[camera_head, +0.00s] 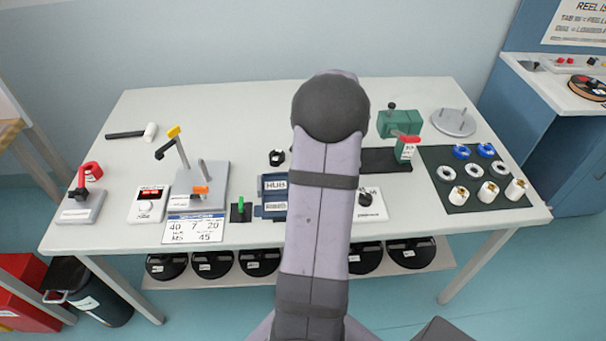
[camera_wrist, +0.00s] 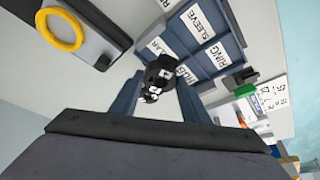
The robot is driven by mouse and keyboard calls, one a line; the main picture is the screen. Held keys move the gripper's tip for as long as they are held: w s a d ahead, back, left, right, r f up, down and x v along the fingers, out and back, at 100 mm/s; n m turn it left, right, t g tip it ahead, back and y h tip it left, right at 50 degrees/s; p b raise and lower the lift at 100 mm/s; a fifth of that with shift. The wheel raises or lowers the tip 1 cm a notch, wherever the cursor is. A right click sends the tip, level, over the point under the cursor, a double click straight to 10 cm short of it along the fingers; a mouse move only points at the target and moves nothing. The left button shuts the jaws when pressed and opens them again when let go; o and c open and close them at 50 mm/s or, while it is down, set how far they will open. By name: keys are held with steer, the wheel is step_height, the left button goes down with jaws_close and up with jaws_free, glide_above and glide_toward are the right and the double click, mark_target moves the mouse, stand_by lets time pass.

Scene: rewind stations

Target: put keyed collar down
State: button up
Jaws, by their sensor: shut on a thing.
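The black keyed collar (camera_wrist: 157,76), with small pale patches, sits between the two fingertips in the wrist view. My gripper (camera_wrist: 157,86) is shut on it. A blue tray (camera_wrist: 205,48) with compartments labelled sleeve, ring, hub and a partly hidden label lies just beyond and to the right of the collar. In the head view my arm hides the gripper and part of the tray (camera_head: 272,208). A small black piece (camera_head: 276,157) shows behind the tray there; I cannot tell if it is the held collar. The gap between collar and table is unclear.
A grey block with a yellow ring (camera_wrist: 60,28) is at the wrist view's upper left. In the head view, a lever stand (camera_head: 205,187) is left of the tray, a green crank device (camera_head: 398,124) right, and a dark mat (camera_head: 455,200) with rings and cups far right.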

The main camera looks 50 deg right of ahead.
steer(key=shift+f, duration=2.55)
steer(key=shift+f, duration=0.15)
steer(key=o, duration=0.8)
steer(key=shift+r+p, duration=0.25)
steer(key=shift+p, duration=0.15)
steer(key=b+v, duration=0.1)
steer(key=v, duration=1.1)
steer(key=shift+b, duration=0.4)
steer(key=shift+a+f, duration=0.1)
